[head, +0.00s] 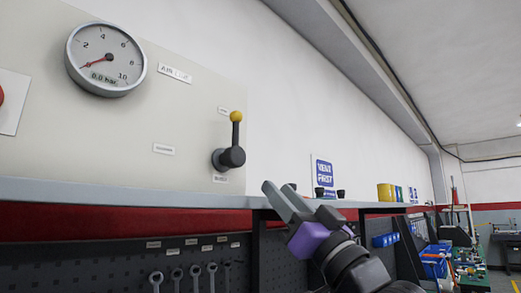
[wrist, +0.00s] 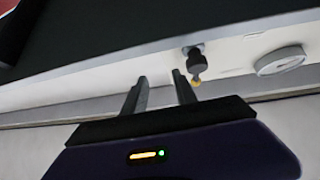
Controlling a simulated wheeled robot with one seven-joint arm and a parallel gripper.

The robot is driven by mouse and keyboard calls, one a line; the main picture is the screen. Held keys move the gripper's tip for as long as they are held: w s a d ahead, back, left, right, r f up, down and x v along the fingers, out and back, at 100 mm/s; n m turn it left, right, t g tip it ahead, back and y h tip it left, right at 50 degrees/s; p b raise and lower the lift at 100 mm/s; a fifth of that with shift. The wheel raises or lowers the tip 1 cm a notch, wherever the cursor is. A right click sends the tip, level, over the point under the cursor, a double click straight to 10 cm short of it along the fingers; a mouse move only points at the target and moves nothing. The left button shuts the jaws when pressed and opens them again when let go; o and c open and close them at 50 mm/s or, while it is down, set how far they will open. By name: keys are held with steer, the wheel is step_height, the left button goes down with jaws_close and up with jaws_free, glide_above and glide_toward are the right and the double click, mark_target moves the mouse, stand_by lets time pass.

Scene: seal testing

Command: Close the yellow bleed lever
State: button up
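The bleed lever (head: 235,132) has a black hub, a short dark stem and a yellow ball knob. It stands upright on the pale panel, with the knob at the top. In the wrist view the lever (wrist: 197,67) shows just beyond the right fingertip, its yellow knob pointing down in that picture. My gripper (head: 277,196) is to the right of and below the lever in the head view, apart from it. Its two fingers are spread with nothing between them, as the wrist view (wrist: 160,85) also shows.
A round gauge (head: 106,59) reading 0.0 bar is on the panel (head: 185,110). A grey shelf edge (head: 120,192) runs below the panel, above a pegboard with several spanners (head: 195,277). A "vent first" sign (head: 324,172) and small black items stand at the right.

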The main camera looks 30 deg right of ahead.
mark_target(238, 123)
steer(key=a+r+g, duration=0.2)
steer(key=r, duration=0.2)
steer(key=s+a+r+n+g, duration=0.1)
steer(key=a+r+g, duration=0.1)
steer(key=r, duration=0.3)
steer(key=s+a+r+g, duration=0.1)
steer(key=a+r+g, duration=0.1)
steer(key=r, duration=0.3)
steer(key=shift+s+a, duration=0.25)
steer(key=shift+a, duration=0.15)
steer(key=shift+w+a+f+m+g+h+p, duration=0.15)
steer(key=shift+w+g+h+p, duration=0.25)
steer(key=shift+w, duration=0.7)
steer(key=shift+w+a+r+m+g+h+p, duration=0.15)
steer(key=shift+w+h+p, duration=0.3)
steer(key=shift+w, duration=0.65)
steer(key=shift+w+a+f+g+h+p, duration=0.2)
steer(key=shift+w+p, duration=0.4)
steer(key=shift+w, duration=0.5)
jaws_close()
